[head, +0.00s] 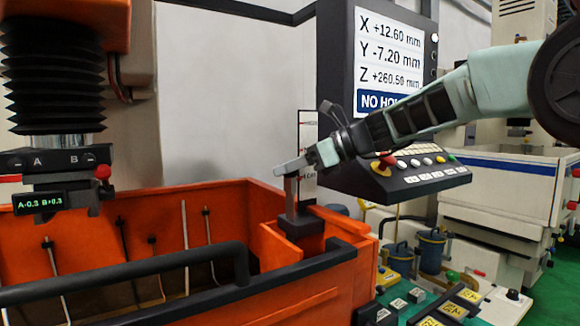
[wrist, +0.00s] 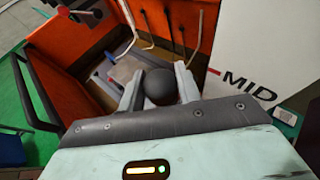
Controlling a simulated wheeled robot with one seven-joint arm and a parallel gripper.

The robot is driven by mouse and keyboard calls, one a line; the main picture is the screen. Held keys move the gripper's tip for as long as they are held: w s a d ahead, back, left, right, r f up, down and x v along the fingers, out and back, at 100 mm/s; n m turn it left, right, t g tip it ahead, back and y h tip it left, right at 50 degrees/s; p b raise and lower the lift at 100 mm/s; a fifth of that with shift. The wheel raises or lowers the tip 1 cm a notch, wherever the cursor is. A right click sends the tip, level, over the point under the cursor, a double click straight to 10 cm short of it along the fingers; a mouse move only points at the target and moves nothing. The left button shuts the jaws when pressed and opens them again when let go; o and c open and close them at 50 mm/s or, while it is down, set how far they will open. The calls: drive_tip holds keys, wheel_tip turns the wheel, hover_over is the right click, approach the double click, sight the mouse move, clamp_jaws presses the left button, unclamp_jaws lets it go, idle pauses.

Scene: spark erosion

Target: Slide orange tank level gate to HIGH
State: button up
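The orange tank (head: 330,290) fills the lower left of the head view, and its inside shows in the wrist view (wrist: 185,15). At its right corner a grey upright post (head: 290,193) rises from a dark block (head: 301,224). My gripper (head: 292,168) is at the top of this post. In the wrist view, a dark round knob (wrist: 159,87) sits between my two fingers, which close in on both its sides. Fingers hide the knob in the head view. A white scale plate (head: 307,132) stands behind the gripper; MID is readable on it in the wrist view (wrist: 232,78).
A black tank rail (head: 120,272) runs along the front. The machine head (head: 55,170) hangs over the tank at left. A display panel (head: 388,60) and keypad console (head: 415,172) stand close behind my arm. Blue pots (head: 430,248) stand at right.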

wheel_tip(320, 180, up, 12)
drive_tip(key=p, duration=1.1)
drive_tip(key=shift+r, duration=0.2)
clamp_jaws()
drive_tip(key=shift+f, duration=0.1)
drive_tip(key=o, duration=0.9)
unclamp_jaws()
drive_tip(key=shift+d, duration=0.15)
drive_tip(key=b+v, duration=0.5)
drive_tip(key=v, duration=1.2)
